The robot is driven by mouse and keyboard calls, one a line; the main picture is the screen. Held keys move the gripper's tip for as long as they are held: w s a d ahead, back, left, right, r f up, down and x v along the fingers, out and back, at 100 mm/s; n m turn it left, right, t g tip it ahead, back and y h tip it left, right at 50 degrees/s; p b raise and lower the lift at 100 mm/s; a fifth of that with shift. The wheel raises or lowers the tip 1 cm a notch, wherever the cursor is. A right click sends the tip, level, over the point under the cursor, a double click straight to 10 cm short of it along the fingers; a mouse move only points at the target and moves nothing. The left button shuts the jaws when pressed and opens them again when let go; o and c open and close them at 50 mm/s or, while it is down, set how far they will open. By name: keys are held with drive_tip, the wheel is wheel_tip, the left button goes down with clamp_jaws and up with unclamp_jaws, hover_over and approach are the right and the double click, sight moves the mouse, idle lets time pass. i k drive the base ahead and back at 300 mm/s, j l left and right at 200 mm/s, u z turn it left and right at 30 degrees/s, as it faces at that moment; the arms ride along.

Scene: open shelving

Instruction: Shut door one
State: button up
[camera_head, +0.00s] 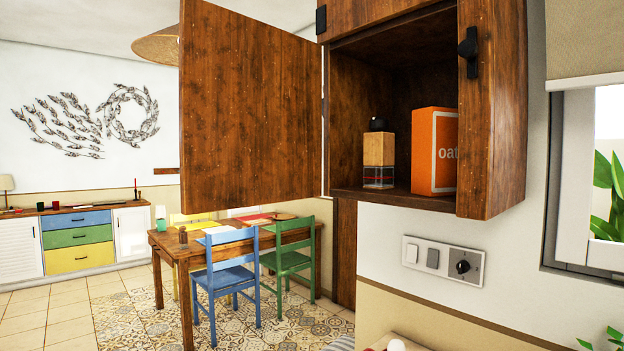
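A brown wooden wall cabinet (390,185) shows in the head view, with its inside exposed. Its left door (250,110) stands wide open, swung out to the left from hinges at the cabinet's left side. How far that right panel stands open I cannot tell. No label shows which door is door one. My gripper is not in view.
An orange oat box (434,150) and a wood-topped jar (379,160) stand inside the cabinet, apparently behind the door line. A switch panel (443,261) is on the wall below. A table (230,245) with chairs stands behind at left.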

sight(250, 103)
drive_tip(key=i+j, duration=1.45)
drive_tip(key=j, duration=0.2)
